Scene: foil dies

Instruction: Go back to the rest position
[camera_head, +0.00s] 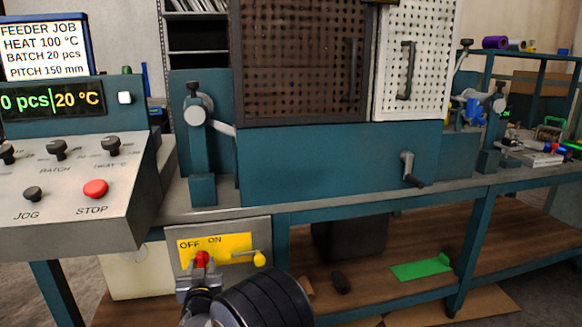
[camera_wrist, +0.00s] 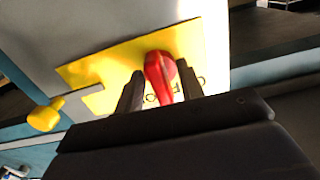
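A red switch handle (camera_head: 202,258) sits on a yellow OFF/ON plate (camera_head: 228,243) on the front of a grey box under the bench. My gripper (camera_head: 197,284) is right at the handle, seen from behind. In the wrist view the dark fingers of my gripper (camera_wrist: 160,84) stand apart on either side of the red handle (camera_wrist: 163,72), with yellow showing between the left finger and the handle. The right finger is close to the handle; whether it touches is unclear. The fingers hide part of the plate's lettering.
A yellow-knobbed lever (camera_head: 259,258) sticks out right of the switch. The control console (camera_head: 75,185) with a red STOP button stands at the left. The teal bench frame (camera_head: 330,170) lies above, with a crank handle (camera_head: 410,170). A green piece (camera_head: 422,268) lies on the lower shelf.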

